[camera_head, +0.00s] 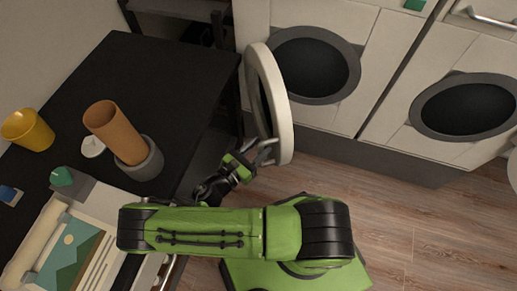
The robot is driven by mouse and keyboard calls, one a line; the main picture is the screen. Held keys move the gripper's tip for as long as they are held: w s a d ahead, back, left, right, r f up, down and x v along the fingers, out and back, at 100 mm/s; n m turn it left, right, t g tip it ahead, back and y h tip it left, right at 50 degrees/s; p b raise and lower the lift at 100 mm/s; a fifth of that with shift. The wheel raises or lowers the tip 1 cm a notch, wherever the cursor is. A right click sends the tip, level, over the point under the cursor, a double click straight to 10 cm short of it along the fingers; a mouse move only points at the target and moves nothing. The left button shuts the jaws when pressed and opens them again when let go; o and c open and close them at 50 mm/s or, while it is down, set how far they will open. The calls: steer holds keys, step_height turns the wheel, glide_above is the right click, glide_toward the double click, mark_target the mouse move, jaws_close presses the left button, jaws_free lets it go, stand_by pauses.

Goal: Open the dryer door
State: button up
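A round white door (279,105) with a dark inner side stands swung open, edge-on, at the left of the left front-loading machine (368,85). That machine's dark round opening (316,66) is uncovered. A second machine (450,60) with a round dark front (467,107) stands to its right. No label tells which one is the dryer. My gripper (267,153) is at the lower part of the swung-out door, its grey fingers spread apart with a gap between them. I cannot tell whether they touch the door. Nothing shows held between them.
A black desk (185,75) on the left carries a yellow cup (28,130), an orange cylinder in a grey pot (141,160), and an open picture book (75,250). A white rounded thing (513,170) is cut off at the right edge. Wooden floor (410,215) is clear before the machines.

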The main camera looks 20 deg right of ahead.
steer(key=shift+s, duration=0.1)
step_height(320, 180, up, 10)
steer(key=p, duration=0.4)
steer(key=shift+s+r, duration=0.15)
steer(key=shift+r, duration=0.05)
steer(key=shift+f, duration=0.2)
steer(key=shift+w, duration=0.2)
